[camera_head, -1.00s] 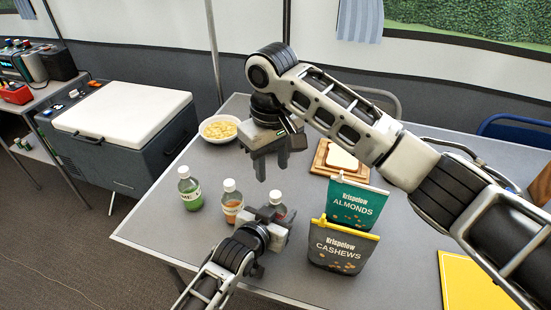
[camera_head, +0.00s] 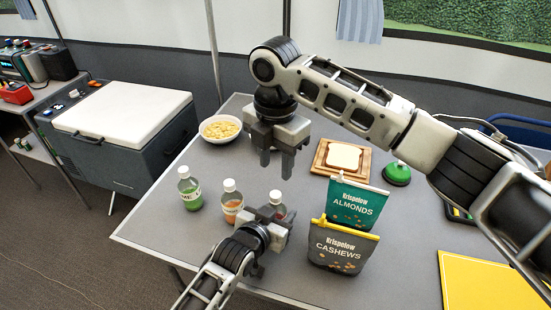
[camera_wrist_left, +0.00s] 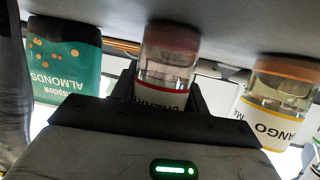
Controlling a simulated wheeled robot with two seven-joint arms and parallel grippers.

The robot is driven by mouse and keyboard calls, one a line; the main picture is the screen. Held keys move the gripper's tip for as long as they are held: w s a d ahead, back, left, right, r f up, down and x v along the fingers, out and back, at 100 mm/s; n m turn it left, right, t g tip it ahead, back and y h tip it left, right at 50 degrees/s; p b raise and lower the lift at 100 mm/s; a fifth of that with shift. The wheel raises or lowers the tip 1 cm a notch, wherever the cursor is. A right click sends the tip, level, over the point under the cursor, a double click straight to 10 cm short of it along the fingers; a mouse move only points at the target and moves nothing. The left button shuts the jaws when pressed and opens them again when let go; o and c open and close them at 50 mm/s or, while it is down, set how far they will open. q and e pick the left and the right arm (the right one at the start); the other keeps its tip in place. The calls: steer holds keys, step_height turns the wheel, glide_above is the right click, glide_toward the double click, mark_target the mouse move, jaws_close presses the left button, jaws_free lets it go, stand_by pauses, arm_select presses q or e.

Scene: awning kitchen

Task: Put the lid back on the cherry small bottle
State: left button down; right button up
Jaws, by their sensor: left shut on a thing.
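The cherry small bottle (camera_head: 278,211) stands on the grey table, partly hidden by my left gripper (camera_head: 272,222). In the left wrist view, the cherry bottle (camera_wrist_left: 172,62) appears upside down, its label partly readable, between my left fingers, which are shut on it. A small whitish top (camera_head: 275,195) shows on the bottle in the head view. I cannot tell how firmly it sits there. My right gripper (camera_head: 276,168) hangs fingers down above and behind the cherry bottle. Its fingers are apart, and I see nothing between them.
An orange mango bottle (camera_head: 231,203) and a green bottle (camera_head: 190,190) stand left of the cherry bottle. Almonds (camera_head: 352,207) and cashews (camera_head: 338,250) bags stand right. Behind are a bowl (camera_head: 220,130) and a bread board (camera_head: 325,168).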

mark_target(276, 194)
steer(key=shift+f, duration=4)
jaws_close()
